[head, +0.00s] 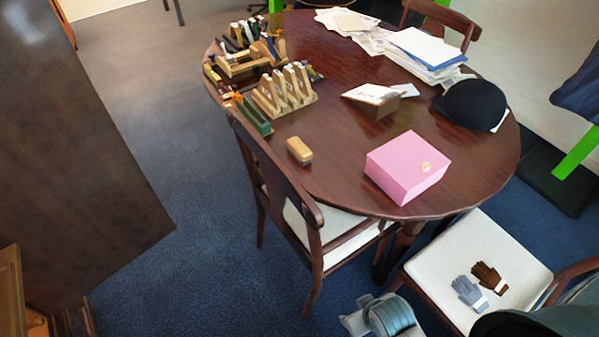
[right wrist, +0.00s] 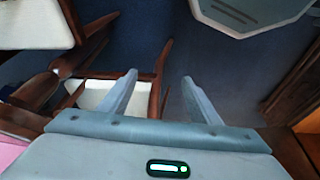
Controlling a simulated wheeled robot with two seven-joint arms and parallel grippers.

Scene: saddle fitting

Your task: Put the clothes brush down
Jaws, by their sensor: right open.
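The clothes brush (head: 299,151), a small tan block with rounded ends, lies on the dark wooden table (head: 335,130) near its left front edge, in the head view. No gripper touches it. My right gripper (right wrist: 160,92) shows in the right wrist view with its two fingers wide apart and nothing between them. Floor and chair parts show beyond the fingers. The brush cannot be made out in the right wrist view. My left gripper is in neither view.
A pink box (head: 407,167) stands right of the brush. Wooden racks (head: 284,90) with tools fill the table's left side. A dark cap (head: 471,105) and papers (head: 425,52) lie farther back. A chair (head: 290,190) backs against the left edge. Gloves (head: 468,292) lie on another seat.

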